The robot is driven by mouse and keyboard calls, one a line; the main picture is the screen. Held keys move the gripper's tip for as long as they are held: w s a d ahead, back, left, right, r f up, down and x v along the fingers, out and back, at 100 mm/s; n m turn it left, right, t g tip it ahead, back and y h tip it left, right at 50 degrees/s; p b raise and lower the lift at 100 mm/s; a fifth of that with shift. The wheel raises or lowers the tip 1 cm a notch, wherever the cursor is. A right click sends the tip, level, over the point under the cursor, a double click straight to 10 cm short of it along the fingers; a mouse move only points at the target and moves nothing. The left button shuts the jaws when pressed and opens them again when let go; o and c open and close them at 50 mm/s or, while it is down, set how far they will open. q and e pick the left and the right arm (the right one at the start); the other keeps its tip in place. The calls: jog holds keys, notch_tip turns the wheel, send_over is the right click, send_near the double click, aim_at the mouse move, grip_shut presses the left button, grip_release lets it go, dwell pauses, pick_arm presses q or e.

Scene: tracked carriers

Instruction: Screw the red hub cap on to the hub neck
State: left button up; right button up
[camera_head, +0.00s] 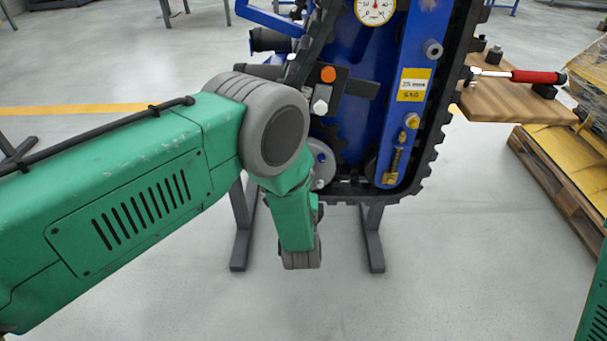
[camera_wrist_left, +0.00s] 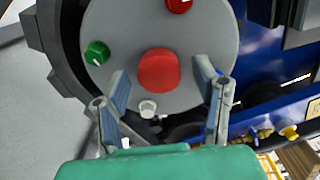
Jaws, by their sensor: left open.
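In the left wrist view, the red hub cap (camera_wrist_left: 158,71) sits at the middle of a round grey hub disc (camera_wrist_left: 205,38). My left gripper (camera_wrist_left: 161,74) is open, with one finger on each side of the cap in the picture. Gaps show between the fingers and the cap. No hub neck shows; I cannot tell how the cap sits on it. In the head view, part of a grey wheel (camera_head: 322,163) shows low on the blue tracked carrier (camera_head: 352,130), and my left arm hides the gripper and the cap. My right gripper is out of view.
The disc also bears a green knob (camera_wrist_left: 97,53), a red knob (camera_wrist_left: 179,5) and a pale bolt (camera_wrist_left: 148,109). Black track (camera_head: 452,110) edges the carrier. A wooden board (camera_head: 520,100) with a red-handled tool (camera_head: 535,77) stands at right. The front floor is clear.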

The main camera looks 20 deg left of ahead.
pick_arm(q)
jog(key=n+p, duration=0.1)
jog(key=n, duration=1.8)
jog(key=c, duration=0.9)
jog(key=m, duration=0.9)
